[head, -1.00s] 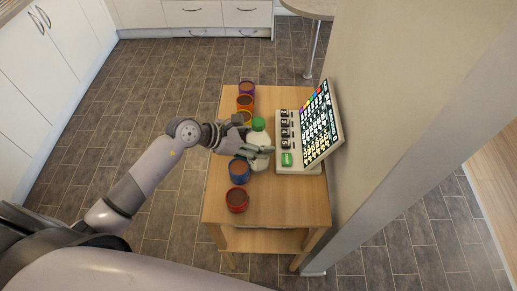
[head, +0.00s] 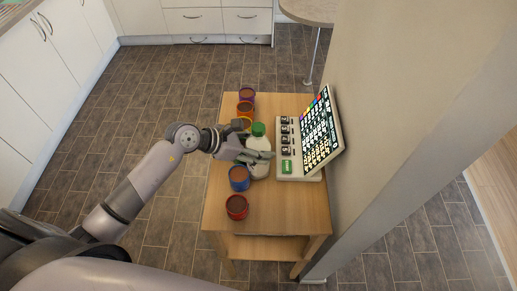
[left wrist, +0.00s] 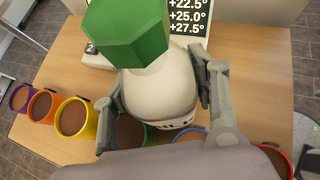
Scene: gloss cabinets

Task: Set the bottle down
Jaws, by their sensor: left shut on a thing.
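The bottle is white with a green cap (head: 258,129). It looks roughly upright over the small wooden table (head: 283,213), between the row of cups and the keypad device. My left gripper (head: 258,154) is shut on the bottle's body. In the left wrist view the bottle (left wrist: 160,97) sits between the two fingers, its green cap towards the camera. Its base is partly hidden, and I cannot tell whether it touches the tabletop. My right gripper is not in view.
A row of cups with brown contents runs along the table's left side: purple (head: 247,94), orange (head: 245,107), blue (head: 239,178), red (head: 236,207). A green cup (left wrist: 132,132) is close to the bottle. A device with a tilted screen (head: 321,130) stands right, against a wall.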

